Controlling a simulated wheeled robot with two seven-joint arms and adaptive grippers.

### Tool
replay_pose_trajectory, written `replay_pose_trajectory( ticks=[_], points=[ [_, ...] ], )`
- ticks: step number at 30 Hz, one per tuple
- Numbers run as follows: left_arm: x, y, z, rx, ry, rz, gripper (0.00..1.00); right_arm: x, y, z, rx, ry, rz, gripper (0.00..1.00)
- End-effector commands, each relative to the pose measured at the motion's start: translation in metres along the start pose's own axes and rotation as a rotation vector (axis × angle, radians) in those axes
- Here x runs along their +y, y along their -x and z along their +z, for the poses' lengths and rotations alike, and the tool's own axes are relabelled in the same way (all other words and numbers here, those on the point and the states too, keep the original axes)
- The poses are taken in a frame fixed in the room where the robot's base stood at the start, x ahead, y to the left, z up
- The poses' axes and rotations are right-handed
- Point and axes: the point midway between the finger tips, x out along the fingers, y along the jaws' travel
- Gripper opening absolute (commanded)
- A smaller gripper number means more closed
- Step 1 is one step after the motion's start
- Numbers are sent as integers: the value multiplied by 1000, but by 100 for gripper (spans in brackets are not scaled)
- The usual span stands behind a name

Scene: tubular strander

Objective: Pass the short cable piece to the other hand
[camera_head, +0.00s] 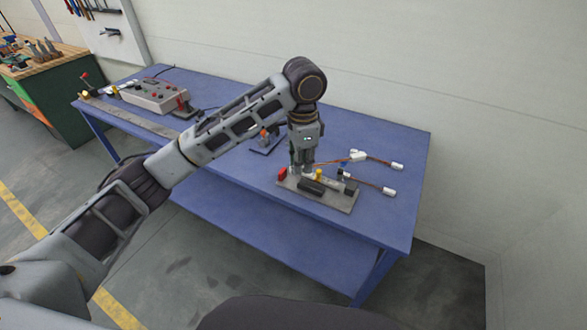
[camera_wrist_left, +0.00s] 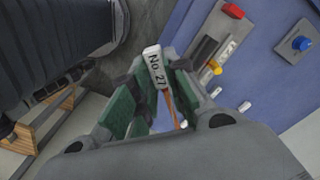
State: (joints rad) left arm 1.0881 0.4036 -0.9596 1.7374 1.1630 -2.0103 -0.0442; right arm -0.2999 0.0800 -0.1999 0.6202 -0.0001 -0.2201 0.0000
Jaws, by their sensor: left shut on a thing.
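My left gripper (camera_head: 303,172) points down over the small plate with fittings on the blue bench. In the left wrist view its green-padded fingers (camera_wrist_left: 155,85) are shut on the short cable piece. The piece shows a white tag (camera_wrist_left: 153,66) reading "No. 27" between the fingertips and a thin copper-coloured strand (camera_wrist_left: 170,106) beside it. In the head view the fingers mostly hide the held piece, and I cannot tell whether it touches the plate. My right gripper is in neither view.
The metal plate (camera_head: 340,200) carries red, yellow and black fittings. Copper-coloured cables with white ends (camera_head: 388,191) (camera_head: 397,166) reach right over the blue bench (camera_head: 408,140). A grey control box (camera_head: 153,95) stands at the bench's far left. The bench's right end is mostly clear.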

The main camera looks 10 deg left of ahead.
Motion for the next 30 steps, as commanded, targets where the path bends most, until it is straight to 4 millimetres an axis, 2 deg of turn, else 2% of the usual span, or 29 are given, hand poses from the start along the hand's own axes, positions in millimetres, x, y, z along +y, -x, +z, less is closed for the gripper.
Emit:
replay_pose_trajectory(
  ticks=[10,23,30],
  points=[
    [5,22,-19,0,-132,0,0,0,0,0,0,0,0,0],
    [5,26,-22,0,-153,0,0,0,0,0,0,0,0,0],
    [5,26,-21,0,-152,0,0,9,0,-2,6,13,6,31]
  ],
)
